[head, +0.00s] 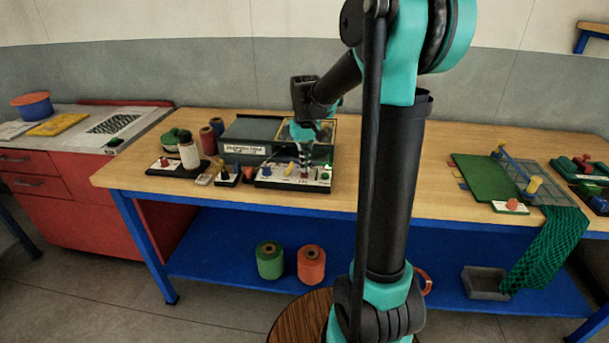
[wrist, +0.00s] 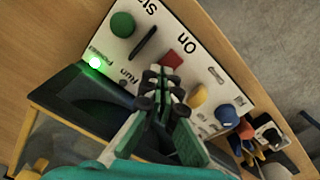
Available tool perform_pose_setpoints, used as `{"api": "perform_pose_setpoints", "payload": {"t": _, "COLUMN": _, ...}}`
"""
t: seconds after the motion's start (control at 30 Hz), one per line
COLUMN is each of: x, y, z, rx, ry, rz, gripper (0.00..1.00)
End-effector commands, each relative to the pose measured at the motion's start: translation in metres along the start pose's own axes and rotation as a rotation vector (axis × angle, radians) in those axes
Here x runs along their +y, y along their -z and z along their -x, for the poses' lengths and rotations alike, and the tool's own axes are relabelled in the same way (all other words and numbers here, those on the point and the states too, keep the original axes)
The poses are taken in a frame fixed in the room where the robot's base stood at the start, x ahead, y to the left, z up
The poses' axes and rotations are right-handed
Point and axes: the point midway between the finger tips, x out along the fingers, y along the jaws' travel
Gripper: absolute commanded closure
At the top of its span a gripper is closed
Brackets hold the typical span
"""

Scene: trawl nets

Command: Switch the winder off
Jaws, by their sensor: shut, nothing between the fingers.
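The winder (head: 245,134) is a grey box with a labelled front on the bench, left of my arm. Its white control panel (head: 268,180) lies along its front edge. In the wrist view the panel (wrist: 204,57) carries a red switch (wrist: 173,59) beside the word "On", a green round button (wrist: 122,25), a black bar (wrist: 143,43), and yellow (wrist: 198,94) and blue (wrist: 226,116) knobs. A green lamp (wrist: 95,62) glows near "Run". My gripper (wrist: 159,74) is shut and empty, its tips just short of the red switch; contact cannot be told. In the head view my gripper (head: 304,166) is over the panel.
Thread spools (head: 188,151) and a small black-based unit (head: 228,177) stand left of the panel. A green mat (head: 480,176) and netting (head: 548,246) lie at the right.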

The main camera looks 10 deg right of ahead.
Motion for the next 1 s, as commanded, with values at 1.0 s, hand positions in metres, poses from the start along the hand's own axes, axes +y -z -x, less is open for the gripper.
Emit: {"api": "perform_pose_setpoints", "payload": {"t": 1.0, "x": 0.000, "y": 0.000, "z": 0.059, "rx": 0.000, "ry": 0.000, "rz": 0.000, "gripper": 1.00}}
